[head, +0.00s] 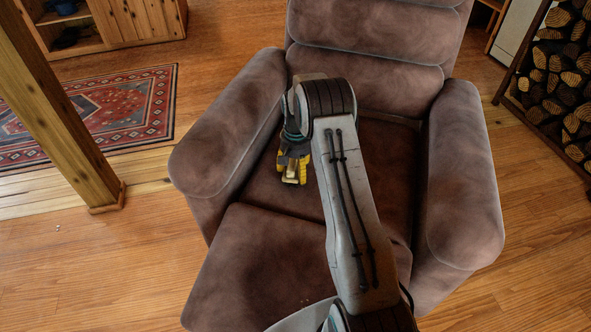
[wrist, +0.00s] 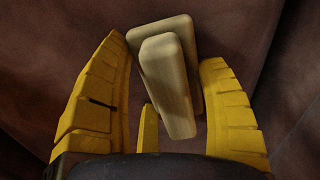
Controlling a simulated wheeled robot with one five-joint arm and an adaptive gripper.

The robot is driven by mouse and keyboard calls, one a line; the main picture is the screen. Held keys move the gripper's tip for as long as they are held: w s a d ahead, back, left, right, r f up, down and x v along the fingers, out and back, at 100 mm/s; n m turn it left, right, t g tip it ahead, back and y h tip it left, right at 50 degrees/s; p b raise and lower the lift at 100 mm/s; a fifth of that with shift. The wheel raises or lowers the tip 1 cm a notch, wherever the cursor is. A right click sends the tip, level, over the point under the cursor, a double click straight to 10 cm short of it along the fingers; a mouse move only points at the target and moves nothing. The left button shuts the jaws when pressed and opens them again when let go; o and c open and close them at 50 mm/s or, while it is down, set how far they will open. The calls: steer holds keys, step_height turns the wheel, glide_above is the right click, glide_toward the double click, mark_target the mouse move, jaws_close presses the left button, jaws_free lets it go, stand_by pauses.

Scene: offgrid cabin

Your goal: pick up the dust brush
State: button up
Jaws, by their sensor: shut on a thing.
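The dust brush (wrist: 167,85) shows in the wrist view as a pale wooden handle above a wider wooden block. In the head view my gripper (head: 293,170) points down over the left side of the brown armchair's seat (head: 270,195). There the brush is mostly hidden by the gripper; only a small pale patch shows between the fingers. I cannot tell whether the brush touches the seat. Its bristles are not visible.
The chair's padded left armrest (head: 228,125) stands close beside my gripper, with the right armrest (head: 465,175) farther off and the backrest (head: 380,70) behind. A wooden post (head: 55,105), a red rug (head: 110,110) and stacked firewood (head: 560,75) stand apart from the chair.

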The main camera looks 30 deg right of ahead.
mark_target(296, 161)
step_height(296, 161, up, 4)
steer(key=shift+f+p, duration=0.1)
steer(key=shift+p, duration=0.6)
steer(key=shift+s+d+r+n+p, duration=0.6)
steer(key=shift+s+d+r+p, duration=0.65)
steer(key=shift+s+d+r, duration=3.05)
steer(key=w+a+r+n, duration=0.2)
steer(key=a+n, duration=0.1)
steer(key=a, duration=0.8)
steer(key=w+a+r+n, duration=0.2)
steer(key=a+r+n, duration=0.1)
steer(key=a, duration=0.7)
steer(key=r+p, duration=0.5)
steer(key=p, duration=0.3)
steer(key=s+r+p, duration=0.1)
steer(key=r+p, duration=0.4)
steer(key=p, duration=0.3)
steer(key=s+r+p, duration=0.1)
steer(key=r+p, duration=0.4)
steer(key=p, duration=0.4)
steer(key=shift+s+r, duration=0.15)
steer(key=shift+r, duration=0.05)
